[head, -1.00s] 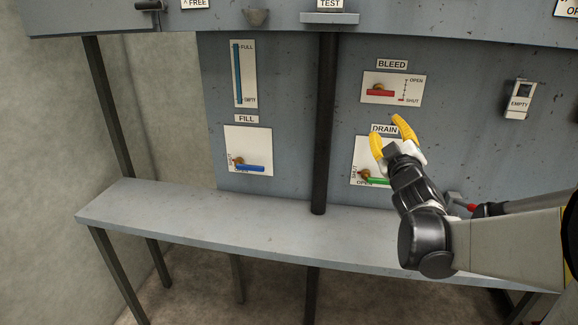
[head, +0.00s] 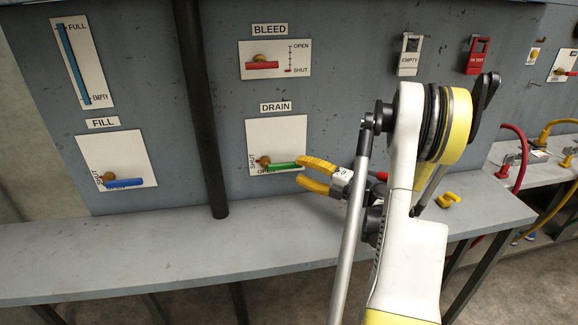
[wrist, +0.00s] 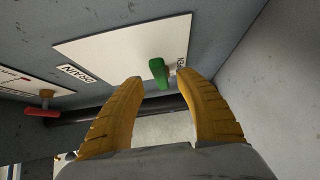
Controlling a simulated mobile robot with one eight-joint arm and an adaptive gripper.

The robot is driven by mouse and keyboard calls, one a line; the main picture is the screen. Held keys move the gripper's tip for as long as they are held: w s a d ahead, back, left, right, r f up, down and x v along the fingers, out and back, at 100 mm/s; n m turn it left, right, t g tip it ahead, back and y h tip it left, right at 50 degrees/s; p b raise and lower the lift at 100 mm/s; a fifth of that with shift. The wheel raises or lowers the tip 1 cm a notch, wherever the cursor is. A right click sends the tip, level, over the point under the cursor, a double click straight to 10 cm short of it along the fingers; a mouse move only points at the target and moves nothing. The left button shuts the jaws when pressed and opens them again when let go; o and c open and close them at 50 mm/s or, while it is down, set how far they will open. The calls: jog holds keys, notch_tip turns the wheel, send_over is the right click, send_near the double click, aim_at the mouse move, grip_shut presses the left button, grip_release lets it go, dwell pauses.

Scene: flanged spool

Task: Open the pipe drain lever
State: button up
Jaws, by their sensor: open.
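The drain lever (head: 287,165) is a green handle on a brass pivot, mounted on a white plate (head: 290,132) labelled DRAIN with SHUT and OPEN marks. In the head view the handle lies nearly level, pointing right from its pivot just above the OPEN mark. My gripper (head: 299,171) is open, its yellow fingers reaching from the right to the handle's free end. In the wrist view the green handle end (wrist: 159,72) shows between the open fingertips (wrist: 158,78). I cannot tell whether either finger touches it.
The red BLEED lever (head: 262,65) is above, and the blue FILL lever (head: 125,183) is to the left. A dark vertical pipe (head: 203,130) stands between the panels. A grey shelf (head: 150,262) runs below. Hoses (head: 515,140) are at the right.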

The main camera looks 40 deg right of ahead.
aim_at(294, 166)
jog(key=shift+b+x, duration=0.4)
jog(key=shift+x, duration=1.8)
grip_shut()
jog(key=shift+d, duration=0.1)
jog(key=shift+r, duration=0.1)
